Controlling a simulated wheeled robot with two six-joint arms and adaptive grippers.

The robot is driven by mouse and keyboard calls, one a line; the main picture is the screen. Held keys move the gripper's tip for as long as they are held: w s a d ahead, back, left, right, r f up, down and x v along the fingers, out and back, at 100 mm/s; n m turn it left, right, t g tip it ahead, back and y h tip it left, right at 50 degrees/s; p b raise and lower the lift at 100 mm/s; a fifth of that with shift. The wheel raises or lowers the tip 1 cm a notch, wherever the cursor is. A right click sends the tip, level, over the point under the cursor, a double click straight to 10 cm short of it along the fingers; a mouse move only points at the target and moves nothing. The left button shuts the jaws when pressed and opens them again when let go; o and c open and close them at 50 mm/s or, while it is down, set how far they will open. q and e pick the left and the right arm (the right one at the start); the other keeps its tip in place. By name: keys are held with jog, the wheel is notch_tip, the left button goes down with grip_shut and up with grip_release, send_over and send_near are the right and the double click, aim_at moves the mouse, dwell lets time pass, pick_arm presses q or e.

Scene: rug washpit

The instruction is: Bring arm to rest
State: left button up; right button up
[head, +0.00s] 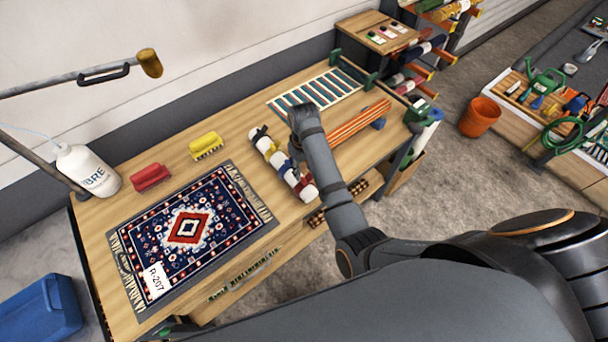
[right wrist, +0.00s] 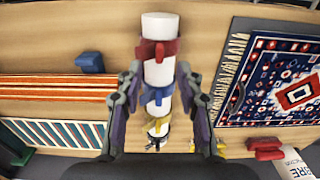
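My right arm reaches over the wooden bench (head: 240,125) in the head view, and its wrist hides the fingers there. In the right wrist view my right gripper (right wrist: 160,72) is open, with one finger on each side of a white roll with red, blue and yellow bands (right wrist: 158,72). The fingers look apart from the roll, though their height above it is hard to judge. My left gripper is not in view.
A patterned rug (head: 190,228) with a label lies on the bench. An orange bucket (head: 480,117) stands on the floor.

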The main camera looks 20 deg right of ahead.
notch_tip(320, 180, up, 2)
jog(key=shift+r, duration=0.1)
